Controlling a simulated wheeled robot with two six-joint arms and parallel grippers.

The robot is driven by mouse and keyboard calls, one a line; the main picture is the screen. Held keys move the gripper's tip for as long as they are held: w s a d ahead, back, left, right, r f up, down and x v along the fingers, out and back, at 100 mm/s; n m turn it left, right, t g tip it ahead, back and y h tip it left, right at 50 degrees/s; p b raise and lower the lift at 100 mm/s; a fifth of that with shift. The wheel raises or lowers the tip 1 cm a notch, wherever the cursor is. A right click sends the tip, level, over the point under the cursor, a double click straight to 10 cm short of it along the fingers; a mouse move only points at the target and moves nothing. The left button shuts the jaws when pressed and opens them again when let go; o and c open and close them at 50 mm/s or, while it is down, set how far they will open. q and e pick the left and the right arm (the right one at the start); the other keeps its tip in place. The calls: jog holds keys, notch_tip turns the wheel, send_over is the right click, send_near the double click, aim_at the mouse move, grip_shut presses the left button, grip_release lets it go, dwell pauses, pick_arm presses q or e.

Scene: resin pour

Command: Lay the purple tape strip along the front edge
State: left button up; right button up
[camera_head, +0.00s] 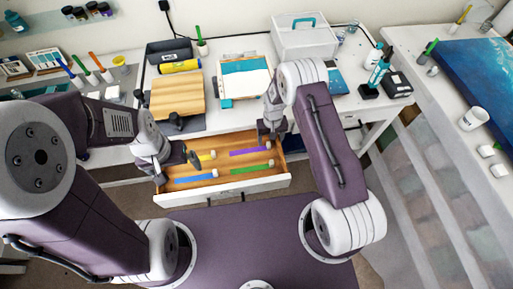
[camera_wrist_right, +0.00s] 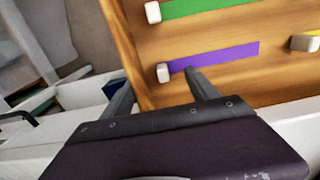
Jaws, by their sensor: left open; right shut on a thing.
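The purple tape strip (camera_head: 248,152) lies flat in the open wooden drawer (camera_head: 223,164), at its back right. It also shows in the right wrist view (camera_wrist_right: 225,57), with a small white block (camera_wrist_right: 163,72) at one end. My right gripper (camera_head: 271,140) is over that white end, beside the drawer's right wall, with its fingers on either side of the block. It is shut on the strip's end, though the contact itself is hard to see. My left gripper (camera_head: 178,168) is open and empty over the drawer's left side.
A blue strip (camera_head: 196,178), a yellow strip (camera_head: 207,156) and a green strip (camera_head: 250,169) share the drawer. On the white desk stand a wooden board (camera_head: 177,97), a framed teal and white panel (camera_head: 245,80) and a pale box (camera_head: 304,38). A cup (camera_head: 473,119) stands on the right table.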

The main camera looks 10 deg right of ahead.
pick_arm(q)
jog(key=shift+r+p, duration=0.7)
jog(key=shift+r, duration=0.1)
pick_arm(e)
jog(key=shift+w+a+r, duration=0.1)
jog(key=shift+r, duration=0.5)
jog(key=shift+w+a+r, duration=0.1)
jog(key=shift+r, duration=0.45)
jog(key=shift+c, duration=0.2)
jog(key=o, duration=1.3)
jog(key=shift+s+a, duration=0.15)
jog(key=shift+a, duration=0.05)
jog(key=shift+s+a+r, duration=0.1)
jog(key=shift+a, duration=0.15)
jog(key=shift+d, duration=0.2)
pick_arm(q)
jog(key=shift+s+a+f+b, duration=0.1)
jog(key=shift+a+f+b, duration=0.05)
jog(key=shift+f+b, duration=0.35)
jog(key=shift+s+a+f+b, duration=0.1)
jog(key=shift+f+b, duration=0.35)
jog(key=shift+f, duration=0.05)
pick_arm(e)
notch_tip(320, 180, up, 9)
jog(key=shift+a, duration=0.15)
pick_arm(q)
jog(key=shift+a, duration=0.1)
